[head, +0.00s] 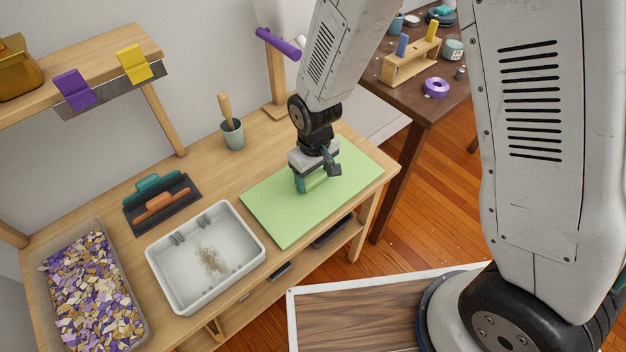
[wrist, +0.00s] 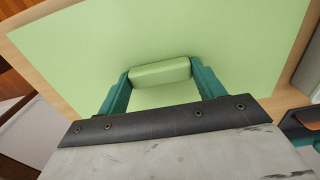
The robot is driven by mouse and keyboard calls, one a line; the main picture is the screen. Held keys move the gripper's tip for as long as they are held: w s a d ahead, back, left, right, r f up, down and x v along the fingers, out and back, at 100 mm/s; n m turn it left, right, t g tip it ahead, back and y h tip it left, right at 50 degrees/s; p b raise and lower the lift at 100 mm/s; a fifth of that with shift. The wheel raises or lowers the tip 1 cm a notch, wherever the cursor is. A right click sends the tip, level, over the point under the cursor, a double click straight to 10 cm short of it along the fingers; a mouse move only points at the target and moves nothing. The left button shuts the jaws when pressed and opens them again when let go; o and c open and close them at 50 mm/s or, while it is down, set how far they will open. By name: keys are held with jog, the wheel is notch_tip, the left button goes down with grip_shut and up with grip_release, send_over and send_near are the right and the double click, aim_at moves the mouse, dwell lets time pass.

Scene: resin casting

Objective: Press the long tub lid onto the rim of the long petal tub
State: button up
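The long petal tub (head: 134,293) is clear and full of purple, cream and tan petals at the bench's left end in the head view. Its top looks uncovered. A flat light green panel with a raised block at its middle, which I take for the long tub lid (head: 275,215), is at the bench's right end. It also fills much of the wrist view (wrist: 230,30). My gripper (head: 312,184) points down over its middle. In the wrist view its teal fingers (wrist: 161,74) meet both ends of the green block. Whether the panel touches the bench is unclear.
A white tray (head: 170,293) with small crumbs stands between tub and panel. Behind it are a dark holder (head: 137,218) with teal and orange handled tools, and a grey cup (head: 232,135) with a wooden handle. A shelf (head: 110,50) overhangs the back left.

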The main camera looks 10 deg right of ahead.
aim_at(314, 177)
jog(key=shift+r, duration=2.5)
